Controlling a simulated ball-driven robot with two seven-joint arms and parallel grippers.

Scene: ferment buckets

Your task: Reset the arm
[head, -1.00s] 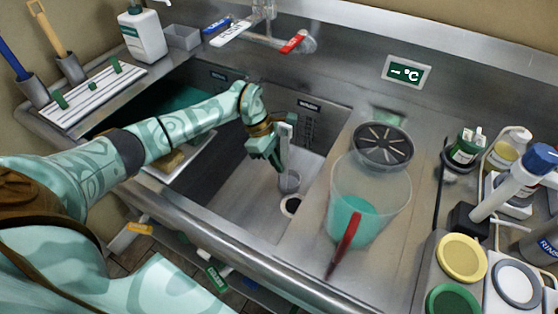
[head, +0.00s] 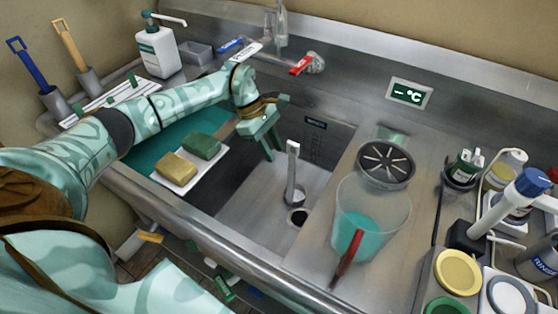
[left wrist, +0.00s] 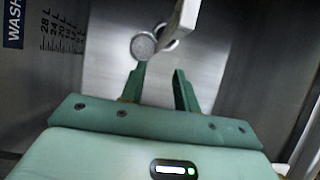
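My left gripper (head: 270,145) hangs over the sink, left of the upright grey bar, and points down. It also shows in the left wrist view (left wrist: 161,80), with a gap between its green fingers and nothing in it. The upright grey bar (head: 291,165) with a rounded lower end stands above the drain (head: 297,217). In the left wrist view the bar (left wrist: 184,18) and a round grey disc (left wrist: 143,46) show beyond the fingertips, apart from them. My right gripper is in neither view.
A white tray (head: 180,188) holds a yellow sponge (head: 176,167) and a green sponge (head: 202,145) left of the gripper. A soap bottle (head: 159,48) stands at the back left.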

